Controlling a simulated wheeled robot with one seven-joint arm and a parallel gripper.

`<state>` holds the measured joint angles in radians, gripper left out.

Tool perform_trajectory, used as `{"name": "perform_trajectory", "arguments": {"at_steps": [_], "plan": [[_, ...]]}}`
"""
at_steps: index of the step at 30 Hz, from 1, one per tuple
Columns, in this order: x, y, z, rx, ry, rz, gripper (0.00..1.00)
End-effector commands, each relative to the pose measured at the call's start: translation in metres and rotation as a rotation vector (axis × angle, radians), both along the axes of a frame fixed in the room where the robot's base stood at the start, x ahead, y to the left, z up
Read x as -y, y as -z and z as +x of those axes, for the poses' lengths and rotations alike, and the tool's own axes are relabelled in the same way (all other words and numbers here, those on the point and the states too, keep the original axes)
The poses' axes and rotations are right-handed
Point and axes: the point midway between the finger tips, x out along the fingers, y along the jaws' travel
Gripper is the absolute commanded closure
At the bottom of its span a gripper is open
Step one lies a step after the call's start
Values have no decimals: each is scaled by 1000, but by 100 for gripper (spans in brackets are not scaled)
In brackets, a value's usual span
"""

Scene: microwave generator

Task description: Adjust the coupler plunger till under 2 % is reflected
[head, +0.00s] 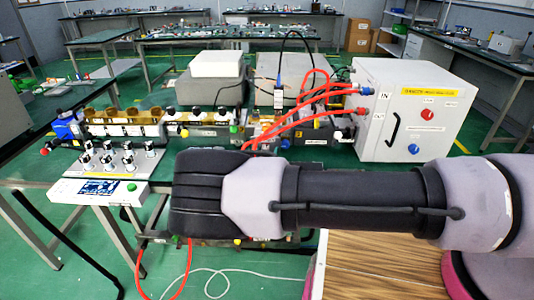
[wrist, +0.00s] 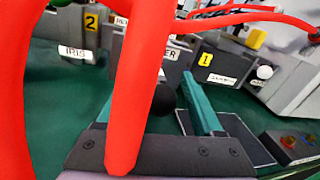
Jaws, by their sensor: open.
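In the wrist view my gripper (wrist: 155,85) is open, with teal fingers reaching toward the waveguide bench. A black ball knob (wrist: 165,99) shows between the fingers; I cannot tell whether it is the coupler plunger's knob or whether a finger touches it. A plate ending in "ER" (wrist: 172,53) sits just beyond it, the rest of its word hidden by a red hose. The hose crosses close to the camera and covers part of the left finger. In the head view my arm hides the gripper. The display panel (head: 100,188) is lit, but its reading is too small.
Red hoses (head: 310,108) loop from the bench to the white generator cabinet (head: 408,110) at the right. The IRIS block (wrist: 75,50) is left of the knob. A block marked 1 (wrist: 207,60) is right. Metal cylinders (head: 122,155) stand at the front left.

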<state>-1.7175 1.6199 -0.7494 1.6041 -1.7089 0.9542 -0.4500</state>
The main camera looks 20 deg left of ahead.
Motion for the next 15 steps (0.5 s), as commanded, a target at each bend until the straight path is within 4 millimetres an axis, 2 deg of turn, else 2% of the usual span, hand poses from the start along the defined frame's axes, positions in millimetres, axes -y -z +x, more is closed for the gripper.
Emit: {"name": "perform_trajectory", "arguments": {"at_steps": [9, 10, 14, 15], "plan": [[0, 0, 4, 0, -1, 0, 31], [0, 0, 4, -1, -1, 0, 35], [0, 0, 3, -1, -1, 0, 85], [0, 0, 3, -1, -1, 0, 100]]}}
